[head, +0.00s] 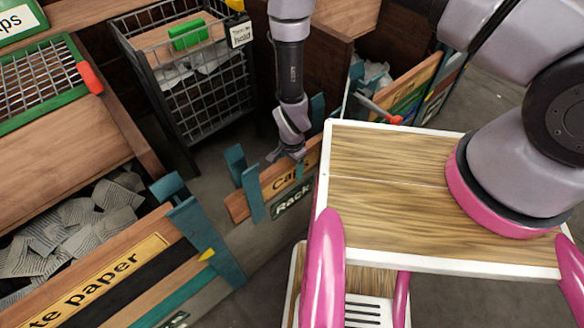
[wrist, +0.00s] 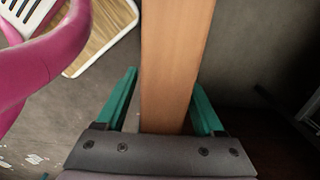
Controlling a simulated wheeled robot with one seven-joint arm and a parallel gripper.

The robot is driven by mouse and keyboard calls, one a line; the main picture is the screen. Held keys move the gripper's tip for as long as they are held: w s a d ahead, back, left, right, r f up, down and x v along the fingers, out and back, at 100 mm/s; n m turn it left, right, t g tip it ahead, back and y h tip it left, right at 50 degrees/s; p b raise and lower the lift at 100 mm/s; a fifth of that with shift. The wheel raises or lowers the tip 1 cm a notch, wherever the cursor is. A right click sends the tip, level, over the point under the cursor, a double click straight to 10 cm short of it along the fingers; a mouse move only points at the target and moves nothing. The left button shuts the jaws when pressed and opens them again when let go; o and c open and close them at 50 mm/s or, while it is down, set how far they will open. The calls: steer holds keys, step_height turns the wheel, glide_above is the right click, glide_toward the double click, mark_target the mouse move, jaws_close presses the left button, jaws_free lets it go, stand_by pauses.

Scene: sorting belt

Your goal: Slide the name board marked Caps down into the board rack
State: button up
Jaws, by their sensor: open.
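The wooden name board marked Caps (head: 267,187) stands on edge between the teal posts of the board rack (head: 253,194), above its dark Rack label. I cannot tell whether its lower edge touches the bottom. My gripper (head: 287,157) is open, pointing down at the board's top edge, near the middle of its length. In the wrist view the board (wrist: 176,60) runs up the picture as a wooden strip, with a teal piece on each side. My gripper's dark palm edge covers the strip's lower end.
A wood-topped cart with pink rails (head: 400,160) stands close on the right. A wire basket (head: 205,100) with a green block is behind left. A bin with a waste paper board (head: 90,285) is at front left. Other boards (head: 410,85) stand behind the cart.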

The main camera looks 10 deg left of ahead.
step_height(320, 180, up, 11)
steer(key=shift+f, duration=0.1)
stand_by(0.3)
stand_by(0.4)
steer(key=w+d+r+y, duration=0.1)
steer(key=w+r, duration=0.3)
steer(key=r, duration=0.5)
steer(key=w+d+r+n+t+y, duration=0.1)
steer(key=w+r, duration=0.4)
steer(key=r, duration=0.3)
steer(key=w+d+r+y, duration=0.15)
steer(key=w+r, duration=0.25)
steer(key=r, duration=0.5)
steer(key=w+d+r+n+t, duration=0.1)
steer(key=d+r, duration=0.4)
steer(key=r, duration=0.3)
steer(key=w+d+r+t, duration=0.1)
steer(key=d+r, duration=0.4)
steer(key=r, duration=0.4)
steer(key=s+d+r+n+t+h, duration=0.1)
steer(key=s+d+r+t, duration=0.3)
steer(key=s+d+r, duration=1.1)
steer(key=d+r, duration=0.1)
steer(key=d, duration=0.3)
steer(key=shift+s+d+r+n, duration=0.15)
steer(key=shift+r+n, duration=0.2)
steer(key=shift+n, duration=0.05)
